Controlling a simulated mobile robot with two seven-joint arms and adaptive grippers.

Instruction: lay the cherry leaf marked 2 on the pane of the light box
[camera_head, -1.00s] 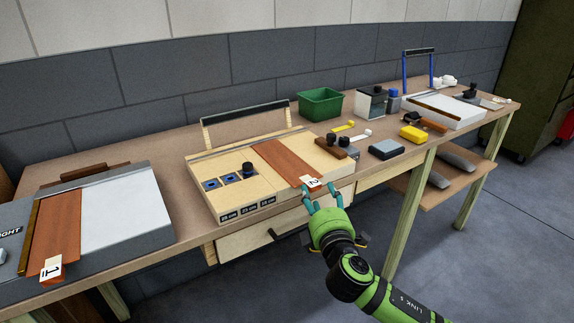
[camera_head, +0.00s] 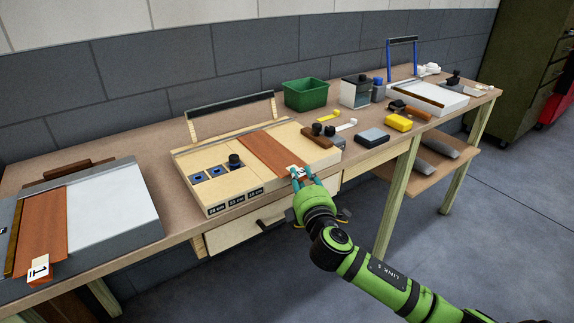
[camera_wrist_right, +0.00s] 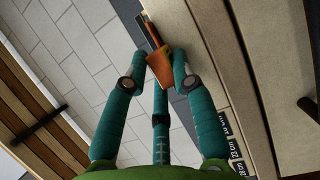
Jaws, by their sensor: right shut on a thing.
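The cherry leaf marked 2 (camera_head: 270,151) is a reddish-brown strip lying across the pale wooden board in the middle of the bench. Its white number tag (camera_head: 296,172) is at the near end. My right gripper (camera_head: 302,178) is shut on that near end, at the board's front edge. In the right wrist view, the teal fingertips close around the brown end (camera_wrist_right: 157,68). The light box (camera_head: 150,225) stands at the left with a white pane (camera_head: 105,205). A second leaf, marked 1 (camera_head: 42,230), lies on its left part, beside a brass-coloured strip. My left gripper is out of view.
A green bin (camera_head: 306,94), a blue-grey block (camera_head: 372,138) and a yellow block (camera_head: 398,122) stand to the right. The pane is bare right of leaf 1.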

